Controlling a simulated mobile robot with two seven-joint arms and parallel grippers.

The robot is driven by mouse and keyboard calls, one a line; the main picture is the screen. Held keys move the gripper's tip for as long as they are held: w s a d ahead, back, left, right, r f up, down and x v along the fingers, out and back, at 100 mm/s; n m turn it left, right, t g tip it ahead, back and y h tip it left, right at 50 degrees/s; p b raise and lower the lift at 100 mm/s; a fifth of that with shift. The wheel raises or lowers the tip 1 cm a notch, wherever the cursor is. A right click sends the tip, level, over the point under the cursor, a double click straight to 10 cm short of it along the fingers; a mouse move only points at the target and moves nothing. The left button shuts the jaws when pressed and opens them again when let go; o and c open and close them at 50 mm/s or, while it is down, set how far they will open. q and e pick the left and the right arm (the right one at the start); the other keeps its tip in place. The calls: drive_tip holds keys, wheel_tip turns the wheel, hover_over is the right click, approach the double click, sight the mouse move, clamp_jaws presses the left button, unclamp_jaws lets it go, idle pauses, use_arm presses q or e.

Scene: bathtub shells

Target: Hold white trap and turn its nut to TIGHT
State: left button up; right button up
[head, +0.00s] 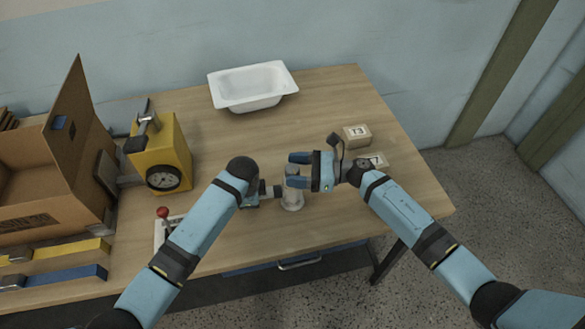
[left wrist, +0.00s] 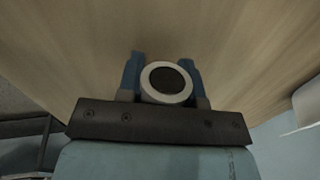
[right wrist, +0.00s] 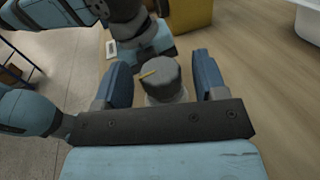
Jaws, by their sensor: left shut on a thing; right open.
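The white trap (head: 292,201) stands upright near the table's front edge. In the left wrist view it is a pale ring with a dark opening (left wrist: 166,83) between the fingers. My left gripper (left wrist: 162,60) is shut on the trap from the left. My right gripper (right wrist: 161,65) is open, with one blue finger on each side of the nut and visible gaps. In the head view its fingers (head: 291,170) partly hide the nut. I cannot make out a TIGHT mark.
A yellow gauge box (head: 172,145) and an open cardboard box (head: 40,185) stand left. A red-knobbed lever (head: 162,213) is near my left forearm. A white tub (head: 252,86) is at the back. Small boxes (head: 356,135) lie right.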

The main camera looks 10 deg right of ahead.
drive_tip(key=shift+w+a, duration=0.1)
drive_tip(key=shift+a, duration=0.35)
drive_tip(key=shift+c, duration=0.2)
drive_tip(key=c, duration=0.9)
drive_tip(key=shift+n+g, duration=0.3)
drive_tip(key=shift+g, duration=0.2)
drive_tip(key=n+g, duration=0.2)
drive_tip(key=g, duration=0.2)
drive_tip(key=n+g, duration=0.3)
drive_tip(key=g, duration=0.1)
drive_tip(key=shift+h, duration=0.4)
drive_tip(key=n+g+h, duration=0.2)
drive_tip(key=n+g, duration=0.1)
drive_tip(key=g, duration=0.1)
drive_tip(key=n+g+h, duration=0.3)
drive_tip(key=g, duration=0.1)
drive_tip(key=shift+f, duration=0.1)
drive_tip(key=shift+n+h, duration=0.4)
drive_tip(key=shift+h, duration=0.1)
